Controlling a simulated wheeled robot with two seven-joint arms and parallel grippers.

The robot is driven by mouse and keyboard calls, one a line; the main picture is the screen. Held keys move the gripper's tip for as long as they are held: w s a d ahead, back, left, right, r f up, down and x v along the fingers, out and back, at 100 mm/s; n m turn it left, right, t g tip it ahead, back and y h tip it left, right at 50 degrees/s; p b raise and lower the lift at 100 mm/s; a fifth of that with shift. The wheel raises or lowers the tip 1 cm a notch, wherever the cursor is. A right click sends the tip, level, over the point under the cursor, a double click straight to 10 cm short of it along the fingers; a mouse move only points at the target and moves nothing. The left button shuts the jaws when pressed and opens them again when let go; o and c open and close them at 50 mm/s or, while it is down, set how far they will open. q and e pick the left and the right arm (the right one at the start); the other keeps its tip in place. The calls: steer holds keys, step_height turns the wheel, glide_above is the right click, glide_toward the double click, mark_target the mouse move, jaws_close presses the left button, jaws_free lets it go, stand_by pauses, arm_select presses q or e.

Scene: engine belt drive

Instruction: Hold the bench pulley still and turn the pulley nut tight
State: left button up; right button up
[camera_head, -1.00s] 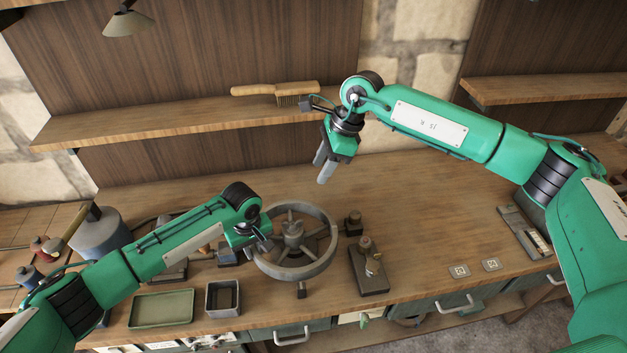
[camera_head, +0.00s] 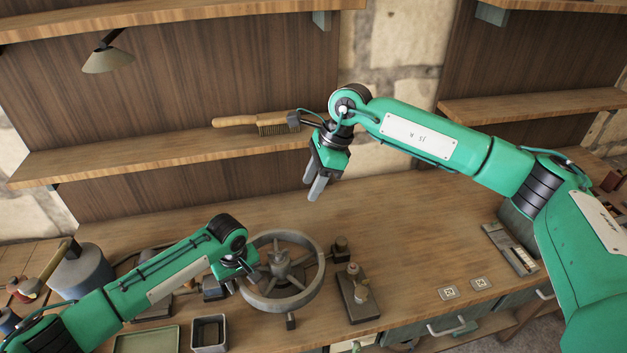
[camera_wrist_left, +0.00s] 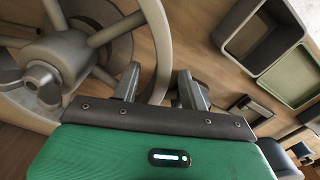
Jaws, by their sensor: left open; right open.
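The bench pulley (camera_head: 318,268) is a grey spoked wheel on the bench, in the lower middle of the head view. The pulley nut (camera_head: 280,256) is a winged piece at its hub; it also shows at the left of the left wrist view (camera_wrist_left: 42,82). My left gripper (camera_head: 254,278) is at the pulley's left rim. In the left wrist view its two fingers (camera_wrist_left: 160,88) are apart, with the rim passing between or just beyond them; contact cannot be told. My right gripper (camera_head: 316,184) is open and empty, raised above and behind the pulley.
A small fixture on a dark plate (camera_head: 358,294) stands right of the pulley. A square grey bin (camera_head: 209,334) and a green tray (camera_head: 147,340) lie at the front left. A brush (camera_head: 262,124) rests on the shelf. The bench right of the fixture is mostly clear.

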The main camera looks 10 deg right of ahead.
arm_select(q)
steer(key=shift+a+r+p, duration=0.1)
steer(key=shift+r+p, duration=3.5)
steer(key=shift+p, duration=0.35)
steer(key=shift+f, duration=0.1)
